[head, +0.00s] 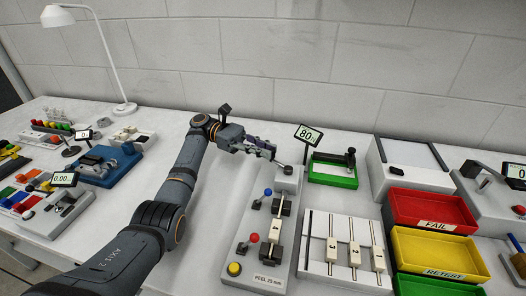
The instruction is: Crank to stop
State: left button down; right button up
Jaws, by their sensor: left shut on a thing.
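My left gripper (270,153) reaches in from the left at this far end and is shut on the crank handle. The handle is mostly hidden by the fingers. My right gripper is not in view.
A white slider panel (322,257) and red (434,225), yellow and green bins lie further right. Blue (104,180) and white devices fill the left. A lamp (125,108) stands at back left.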

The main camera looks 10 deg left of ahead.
pick_arm(q)
jog(key=shift+f, duration=0.15)
jog(key=c, duration=1.3)
grip_release()
jog(key=shift+d, duration=0.1)
jog(key=shift+r, duration=0.2)
notch_tip(320, 180, up, 10)
jog(key=shift+f, duration=0.15)
